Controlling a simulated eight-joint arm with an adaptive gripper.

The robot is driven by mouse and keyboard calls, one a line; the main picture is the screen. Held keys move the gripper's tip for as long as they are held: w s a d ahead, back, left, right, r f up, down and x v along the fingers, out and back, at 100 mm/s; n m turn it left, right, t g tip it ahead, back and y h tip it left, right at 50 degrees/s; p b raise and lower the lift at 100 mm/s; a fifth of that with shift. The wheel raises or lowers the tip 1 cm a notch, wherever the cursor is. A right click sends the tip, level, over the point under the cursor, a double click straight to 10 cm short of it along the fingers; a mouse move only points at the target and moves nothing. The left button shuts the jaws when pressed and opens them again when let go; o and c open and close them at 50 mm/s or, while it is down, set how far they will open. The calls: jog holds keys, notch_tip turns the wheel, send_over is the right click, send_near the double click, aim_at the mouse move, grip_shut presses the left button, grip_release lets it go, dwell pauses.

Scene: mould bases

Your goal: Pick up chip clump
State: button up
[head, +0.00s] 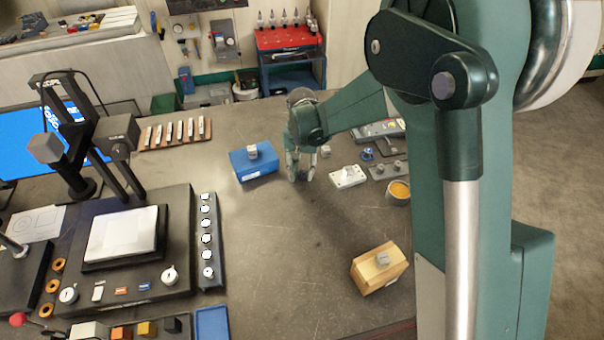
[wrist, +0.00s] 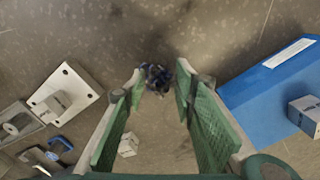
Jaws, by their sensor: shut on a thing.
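The chip clump (wrist: 157,77) is a small, dark, bluish tangle between my fingertips in the wrist view. My gripper (wrist: 160,84) is shut on it, with the green finger pads on either side. In the head view my gripper (head: 300,178) points down at the middle of the bench, just right of the blue block (head: 262,168). The clump cannot be made out there behind the fingers. I cannot tell whether it touches the bench or is lifted.
A white plate (head: 347,177) with a block on it lies right of my gripper. A small pale block (wrist: 128,145) lies nearby. A wooden block (head: 372,275) stands toward the front right. The black machine (head: 180,220) fills the left. The bench middle is clear.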

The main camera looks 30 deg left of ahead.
aim_at(302, 171)
jog(key=shift+r, duration=4.95)
